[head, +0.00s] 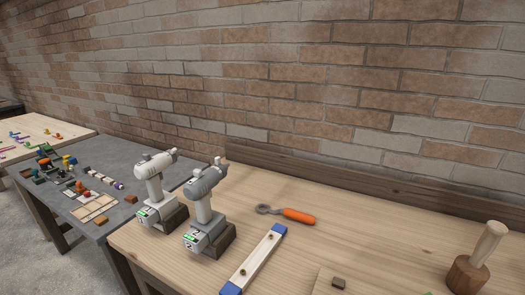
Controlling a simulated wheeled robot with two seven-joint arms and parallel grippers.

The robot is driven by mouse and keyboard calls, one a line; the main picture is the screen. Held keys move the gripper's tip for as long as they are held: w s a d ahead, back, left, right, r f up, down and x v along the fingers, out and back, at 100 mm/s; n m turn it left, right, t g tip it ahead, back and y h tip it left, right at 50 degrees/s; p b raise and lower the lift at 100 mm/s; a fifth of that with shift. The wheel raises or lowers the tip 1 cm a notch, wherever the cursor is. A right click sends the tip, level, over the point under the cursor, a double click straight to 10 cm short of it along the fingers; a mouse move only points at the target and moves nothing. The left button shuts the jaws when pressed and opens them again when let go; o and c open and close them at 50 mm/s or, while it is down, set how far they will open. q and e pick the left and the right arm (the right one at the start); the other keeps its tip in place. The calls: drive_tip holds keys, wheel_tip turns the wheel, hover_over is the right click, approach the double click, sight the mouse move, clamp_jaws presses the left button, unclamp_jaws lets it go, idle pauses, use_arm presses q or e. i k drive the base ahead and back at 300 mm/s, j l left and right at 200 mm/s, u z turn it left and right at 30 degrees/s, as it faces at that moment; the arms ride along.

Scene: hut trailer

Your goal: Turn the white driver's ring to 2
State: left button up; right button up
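Two cordless drivers stand upright on the left part of the wooden bench. The white driver (154,186) is the left one, with a white body and a dark foot. A grey driver (204,203) stands close to its right. Each has a small green-lit panel on its base. The white driver's head points up and right, and its ring is too small here for me to read a number. Neither of my grippers is in the head view.
A grey table (122,207) with small parts adjoins at left. A brick wall (300,80) stands behind.

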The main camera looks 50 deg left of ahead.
sight(172, 153)
drive_tip(key=j+u, duration=0.2)
drive_tip(key=u, duration=2.15)
drive_tip(key=i+j+z, duration=0.1)
drive_tip(key=j+z, duration=0.3)
drive_tip(key=j, duration=0.3)
drive_tip(key=j+z, duration=0.4)
drive_tip(key=j, duration=0.35)
